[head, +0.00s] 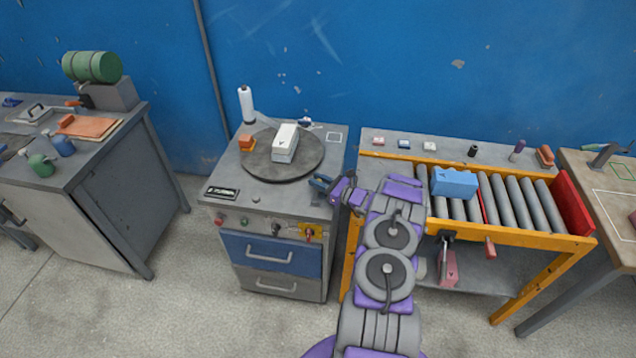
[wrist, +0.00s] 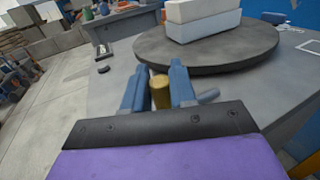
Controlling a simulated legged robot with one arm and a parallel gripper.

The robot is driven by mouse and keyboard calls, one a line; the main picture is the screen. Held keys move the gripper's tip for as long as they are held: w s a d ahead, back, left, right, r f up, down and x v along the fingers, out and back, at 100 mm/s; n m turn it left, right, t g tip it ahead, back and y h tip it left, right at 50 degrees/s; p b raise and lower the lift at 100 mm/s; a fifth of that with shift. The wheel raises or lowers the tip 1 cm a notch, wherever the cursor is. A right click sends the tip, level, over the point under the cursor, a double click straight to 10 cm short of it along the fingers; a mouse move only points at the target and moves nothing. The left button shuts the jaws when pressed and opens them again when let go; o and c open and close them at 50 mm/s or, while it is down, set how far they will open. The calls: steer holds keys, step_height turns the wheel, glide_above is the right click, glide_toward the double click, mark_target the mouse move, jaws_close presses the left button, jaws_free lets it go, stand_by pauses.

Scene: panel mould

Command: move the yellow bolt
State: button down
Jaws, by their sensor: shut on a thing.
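The yellow bolt (wrist: 160,92) stands between the two blue fingers of my gripper (wrist: 156,86) in the wrist view. The fingers are shut on it. In the head view my gripper (head: 321,183) is at the right edge of the grey cabinet top, just right of and in front of the dark turntable. The bolt cannot be made out in the head view. I cannot tell whether its lower end touches the cabinet top.
The dark round turntable (head: 257,170) carries a white block (head: 285,142). A yellow-framed roller conveyor (head: 515,205) with a blue block (head: 454,183) is right. The cabinet's front is mostly clear.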

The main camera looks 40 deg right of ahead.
steer(key=shift+w+d+r, duration=0.1)
steer(key=shift+r, duration=0.1)
steer(key=c, duration=1.2)
jaws_free()
steer(key=shift+c, duration=0.2)
steer(key=shift+o, duration=0.7)
steer(key=shift+d+f, duration=0.1)
steer(key=shift+d, duration=0.05)
steer(key=shift+o, duration=0.3)
steer(key=shift+d+f, duration=0.15)
steer(key=shift+d, duration=0.2)
steer(key=shift+a, duration=0.55)
steer(key=p+v, duration=0.2)
steer(key=v, duration=1.5)
steer(key=shift+s+d+p, duration=0.1)
steer(key=shift+s+p, duration=0.1)
steer(key=shift+p, duration=0.1)
steer(key=shift+w, duration=0.1)
